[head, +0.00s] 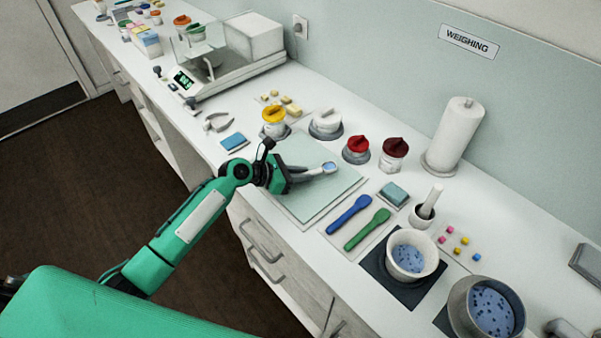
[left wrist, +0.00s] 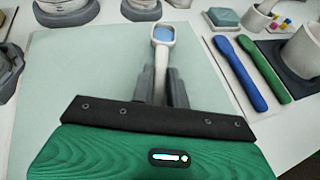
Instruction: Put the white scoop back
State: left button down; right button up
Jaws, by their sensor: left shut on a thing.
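The white scoop (head: 329,168) is in my left gripper (head: 306,172), low over the pale green mat (head: 313,208). In the left wrist view my left gripper (left wrist: 163,90) has its grey fingers on both sides of the handle of the white scoop (left wrist: 163,60). The scoop's head points away from me, and blue shows inside it. I cannot tell whether the scoop touches the mat. A blue scoop (head: 348,215) and a green scoop (head: 367,230) lie side by side on a pale strip right of the mat. My right gripper is not in view.
A bowl of blue material (head: 412,255), a mortar (head: 423,214) and a paper roll (head: 454,135) are to the right. A balance (head: 225,70) stands at the far left.

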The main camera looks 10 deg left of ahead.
pick_arm(q)
jog(key=c, duration=1.3)
grip_release()
jog(key=shift+a, duration=0.1)
jog(key=shift+s+a+r, duration=0.1)
jog(key=shift+s+a, duration=0.15)
jog(key=shift+a, duration=0.05)
jog(key=b+v, duration=0.2)
jog(key=v, duration=1.1)
